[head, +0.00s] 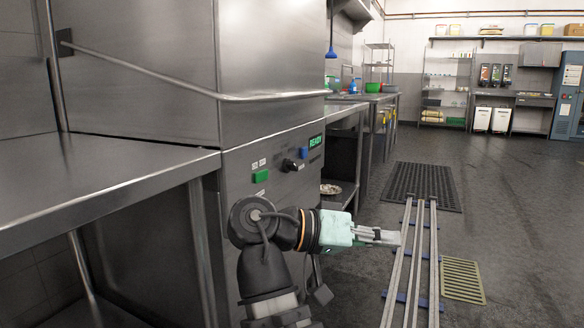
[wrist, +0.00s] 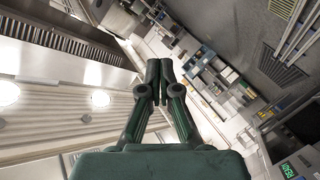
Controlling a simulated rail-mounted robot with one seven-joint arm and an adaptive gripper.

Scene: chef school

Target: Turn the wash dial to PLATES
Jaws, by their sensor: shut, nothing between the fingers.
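The wash dial (head: 291,165) is a small black knob on the steel dishwasher's front panel in the head view. Small white labels sit around it, too small to read. The dial does not show clearly in the wrist view.
A green button (head: 260,176) and a blue button (head: 303,153) flank the dial. A long bar handle (head: 200,88) crosses the dishwasher above the panel. A steel table (head: 100,175) adjoins on the left. Floor rails (head: 418,255) and a dark mat (head: 424,186) lie on open floor at right.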

